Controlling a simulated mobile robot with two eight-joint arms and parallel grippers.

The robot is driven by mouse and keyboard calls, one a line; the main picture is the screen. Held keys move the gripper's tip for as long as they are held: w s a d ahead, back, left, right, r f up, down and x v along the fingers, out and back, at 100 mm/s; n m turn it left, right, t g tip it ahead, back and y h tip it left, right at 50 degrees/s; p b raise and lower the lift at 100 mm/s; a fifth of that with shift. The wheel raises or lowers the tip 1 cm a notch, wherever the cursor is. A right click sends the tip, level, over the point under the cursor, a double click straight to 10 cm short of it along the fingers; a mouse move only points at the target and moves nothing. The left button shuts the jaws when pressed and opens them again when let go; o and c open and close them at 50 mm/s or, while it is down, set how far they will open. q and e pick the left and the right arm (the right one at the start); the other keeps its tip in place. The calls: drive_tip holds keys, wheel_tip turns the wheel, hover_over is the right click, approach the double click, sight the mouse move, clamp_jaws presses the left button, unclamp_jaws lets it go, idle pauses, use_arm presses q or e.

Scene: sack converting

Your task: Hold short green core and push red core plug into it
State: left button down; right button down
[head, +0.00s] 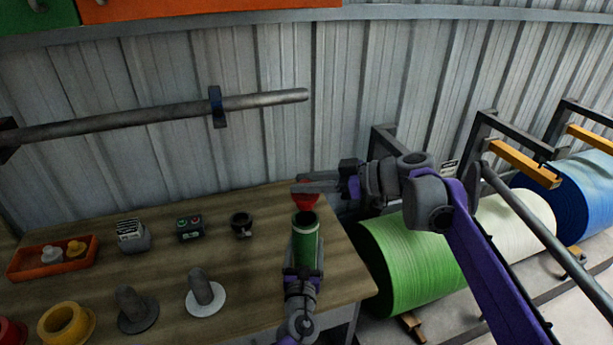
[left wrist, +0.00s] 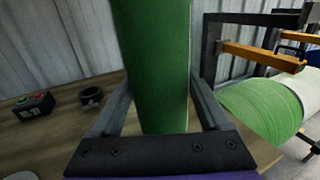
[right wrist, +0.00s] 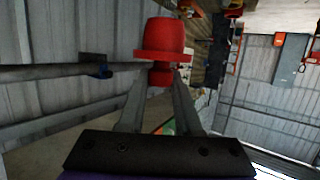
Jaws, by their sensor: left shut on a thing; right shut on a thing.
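The short green core (head: 306,250) stands upright at the right end of the table, its dark open end facing up. My left gripper (head: 303,268) is shut on it; the core also fills the middle of the left wrist view (left wrist: 155,70). The red core plug (head: 305,200) is above and just behind the core's open top in the head view. My right gripper (head: 306,185) is shut on the plug, which shows between its fingers in the right wrist view (right wrist: 164,40). I cannot tell whether the plug touches the core's rim.
The wooden table (head: 170,260) bears an orange tray (head: 20,265), a button box (head: 190,229), a dark ring (head: 241,222), a yellow flanged ring (head: 66,325) and grey pegs. A green roll (head: 410,260) stands right of the table. A horizontal bar (head: 150,116) juts along the wall.

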sight(307, 203)
drive_tip(key=shift+f, duration=2.9)
drive_tip(key=c, duration=0.5)
unclamp_jaws()
drive_tip(key=v, duration=1.2)
